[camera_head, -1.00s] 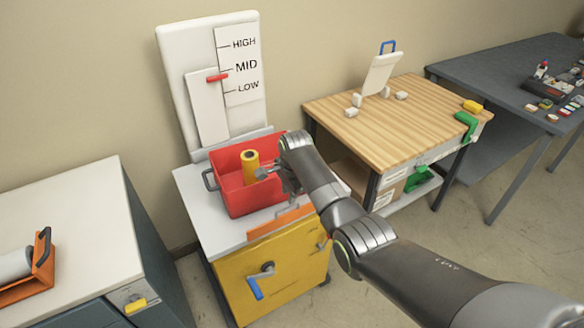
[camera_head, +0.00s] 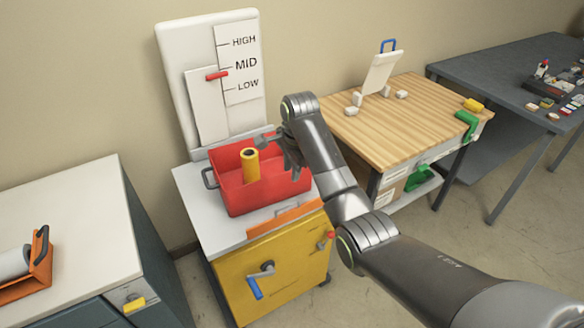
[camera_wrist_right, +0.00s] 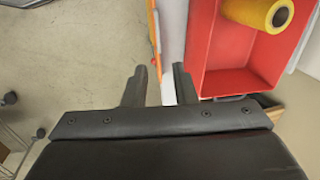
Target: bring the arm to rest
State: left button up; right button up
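My right gripper (camera_head: 274,150) hangs over the right side of a red bin (camera_head: 238,205). In the right wrist view its two fingers (camera_wrist_right: 158,75) stand apart with nothing between them, so it is open and empty. A yellow roll (camera_head: 250,167) with a dark hollow core stands upright in the bin, to the left of the gripper. The roll (camera_wrist_right: 258,12) and bin (camera_wrist_right: 240,72) also show at the upper right of the wrist view. My left gripper is not in view.
The bin stands on a yellow-fronted cabinet (camera_head: 290,285) with a blue-handled crank (camera_head: 257,285). Behind it is a white panel (camera_head: 190,55) with a red pointer (camera_head: 217,76) near MID. A wooden-topped table (camera_head: 400,130) stands at right, a white-topped cabinet (camera_head: 75,225) at left.

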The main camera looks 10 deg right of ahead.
jog(key=s+d+f+n+b, duration=0.15)
jog(key=s+d+f, duration=0.35)
jog(key=f, duration=0.8)
jog(key=s+d+f+n+b, duration=0.1)
jog(key=s+d+f+n, duration=0.15)
jog(key=s+f, duration=0.8)
jog(key=s+d+f+n+b, duration=0.15)
jog(key=d+f, duration=0.35)
jog(key=f, duration=1.2)
jog(key=s+d+f+n+h, duration=0.1)
jog(key=s+d+f+n, duration=0.15)
jog(key=s+f, duration=0.65)
jog(key=s+d+f+n, duration=0.25)
jog(key=s+f, duration=0.25)
jog(key=s, duration=0.8)
jog(key=s+d+f+n, duration=0.1)
jog(key=s+f, duration=0.1)
jog(key=s, duration=0.7)
jog(key=s+d+f+n+b, duration=0.1)
jog(key=s+d+f, duration=0.1)
jog(key=s, duration=0.8)
jog(key=shift+s+d+n+g+h, duration=0.2)
jog(key=shift+n+g+h, duration=0.1)
jog(key=shift+n+h, duration=0.1)
jog(key=shift+f, duration=0.1)
